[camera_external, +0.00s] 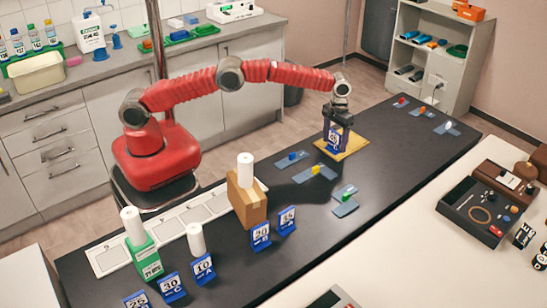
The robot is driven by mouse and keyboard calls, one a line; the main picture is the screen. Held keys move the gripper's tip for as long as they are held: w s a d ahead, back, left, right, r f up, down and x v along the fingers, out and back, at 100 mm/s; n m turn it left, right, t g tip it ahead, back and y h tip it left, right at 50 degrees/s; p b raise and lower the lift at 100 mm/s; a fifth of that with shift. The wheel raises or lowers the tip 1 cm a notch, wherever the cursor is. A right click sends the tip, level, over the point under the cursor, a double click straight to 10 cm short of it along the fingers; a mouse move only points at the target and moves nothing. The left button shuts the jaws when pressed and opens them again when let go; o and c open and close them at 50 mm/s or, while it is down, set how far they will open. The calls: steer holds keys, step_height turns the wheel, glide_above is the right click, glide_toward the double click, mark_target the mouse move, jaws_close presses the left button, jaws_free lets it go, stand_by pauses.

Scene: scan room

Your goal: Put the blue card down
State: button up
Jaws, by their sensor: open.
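A blue card (333,141) with a white printed label stands roughly upright at the yellow pad (355,144) on the dark bench. My gripper (338,133) points down over the pad, and its dark fingers are open around or right beside the card. At this size I cannot tell whether a finger touches the card. The card's lower edge appears to rest on the pad. My fingers hide part of the card.
Several blue number cards, including one marked 20 (261,236), stand at the front. A brown box (247,202) carries a white cylinder (245,167). Small blue-grey mats with coloured pieces, such as a yellow piece (315,170), lie near the pad. The bench right of the pad has free room.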

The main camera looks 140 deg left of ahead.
steer(key=shift+r, duration=0.15)
steer(key=shift+r, duration=3.75)
